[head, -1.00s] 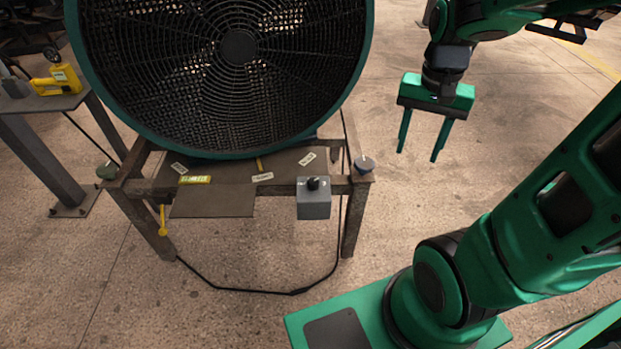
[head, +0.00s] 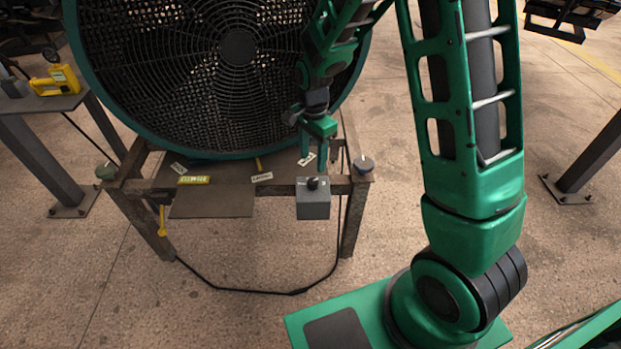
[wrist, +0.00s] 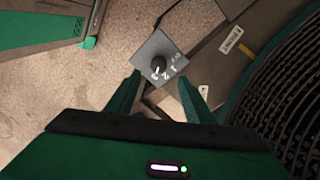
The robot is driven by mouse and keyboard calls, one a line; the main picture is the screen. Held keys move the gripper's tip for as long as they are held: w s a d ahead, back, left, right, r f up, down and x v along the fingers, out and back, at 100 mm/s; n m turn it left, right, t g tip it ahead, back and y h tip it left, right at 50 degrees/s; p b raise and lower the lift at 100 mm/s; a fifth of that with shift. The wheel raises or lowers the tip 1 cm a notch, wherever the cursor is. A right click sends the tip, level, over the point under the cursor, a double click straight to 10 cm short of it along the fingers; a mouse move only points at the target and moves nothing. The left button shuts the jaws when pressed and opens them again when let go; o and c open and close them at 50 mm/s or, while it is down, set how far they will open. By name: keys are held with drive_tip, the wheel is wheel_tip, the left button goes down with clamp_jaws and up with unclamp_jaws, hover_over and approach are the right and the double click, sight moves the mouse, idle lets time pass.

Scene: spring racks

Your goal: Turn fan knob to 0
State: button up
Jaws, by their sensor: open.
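The fan knob (head: 313,183) is a small black knob on top of a grey control box (head: 313,206) at the front right of the fan's stand. In the wrist view the knob (wrist: 158,64) sits on the box's top face with white marks beside it; I cannot read its setting surely. My gripper (head: 316,168) is open and empty, just above and behind the knob in the head view. In the wrist view its two fingers (wrist: 157,84) point toward the box, the knob a little beyond and between their tips, apart from both.
The large green-rimmed fan (head: 238,47) stands close behind my gripper, its grille beside my wrist. A rusty metal stand (head: 152,186) carries it. A black cable (head: 250,290) lies on the floor.

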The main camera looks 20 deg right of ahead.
sight(312, 180)
wheel_tip(312, 180, down, 9)
drive_tip(key=shift+f, duration=0.1)
idle(0.3)
drive_tip(key=c, duration=1)
